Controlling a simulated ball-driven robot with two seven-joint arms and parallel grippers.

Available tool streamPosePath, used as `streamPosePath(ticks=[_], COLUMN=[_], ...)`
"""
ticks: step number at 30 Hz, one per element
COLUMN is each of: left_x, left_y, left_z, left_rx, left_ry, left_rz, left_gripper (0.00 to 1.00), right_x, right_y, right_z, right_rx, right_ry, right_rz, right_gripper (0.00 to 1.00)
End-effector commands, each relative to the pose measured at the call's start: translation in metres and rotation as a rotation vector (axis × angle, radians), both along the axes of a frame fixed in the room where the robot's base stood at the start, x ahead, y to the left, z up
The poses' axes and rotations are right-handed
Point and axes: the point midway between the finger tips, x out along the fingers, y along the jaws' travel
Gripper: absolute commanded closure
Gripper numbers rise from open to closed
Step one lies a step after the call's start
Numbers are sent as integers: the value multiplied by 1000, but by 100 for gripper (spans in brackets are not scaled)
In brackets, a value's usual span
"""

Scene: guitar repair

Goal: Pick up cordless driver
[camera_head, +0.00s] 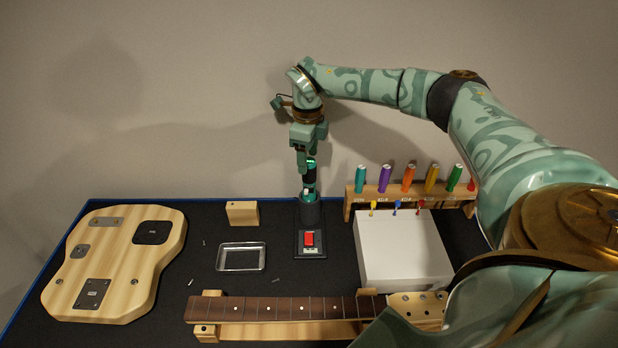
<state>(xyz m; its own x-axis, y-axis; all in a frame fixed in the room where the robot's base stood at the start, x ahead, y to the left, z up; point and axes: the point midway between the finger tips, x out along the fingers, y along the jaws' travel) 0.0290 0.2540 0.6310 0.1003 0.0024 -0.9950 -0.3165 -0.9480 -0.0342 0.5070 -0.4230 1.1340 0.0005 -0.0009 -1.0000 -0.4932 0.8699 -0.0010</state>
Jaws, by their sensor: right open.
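The cordless driver (310,188) stands upright in a dark charging dock (310,245) with a red block on its front, at the middle of the table. My right gripper (305,160) comes down from above at the top of the driver. Its jaws are open. The fingers and the driver's upper end overlap in this view, so I cannot tell whether they touch. My left gripper is not in view.
A wooden rack (410,193) of coloured screwdrivers stands behind a white box (400,250) on the right. A guitar body (115,265) lies at left, a clear tray (241,257) and wooden block (242,213) mid-left, and a guitar neck (280,309) along the front.

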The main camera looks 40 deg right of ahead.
Motion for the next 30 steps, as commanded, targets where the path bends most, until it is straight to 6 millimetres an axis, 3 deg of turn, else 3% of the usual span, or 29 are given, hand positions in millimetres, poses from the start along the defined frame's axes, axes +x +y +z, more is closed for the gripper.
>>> streamPosePath(ticks=[6, 14, 21, 30], left_x=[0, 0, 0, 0], left_y=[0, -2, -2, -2], left_z=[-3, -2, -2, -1], left_rx=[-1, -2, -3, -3], left_ry=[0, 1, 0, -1], left_rz=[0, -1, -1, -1], left_gripper=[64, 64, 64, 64], right_x=[-2, -2, -2, -1], right_y=[-2, -2, -2, -2], right_z=[-34, -37, -37, -29], right_rx=[1, 1, 1, 0], right_ry=[3, 0, 0, -2], right_rz=[-2, 0, 0, -1], right_gripper=[41, 41, 100, 100])
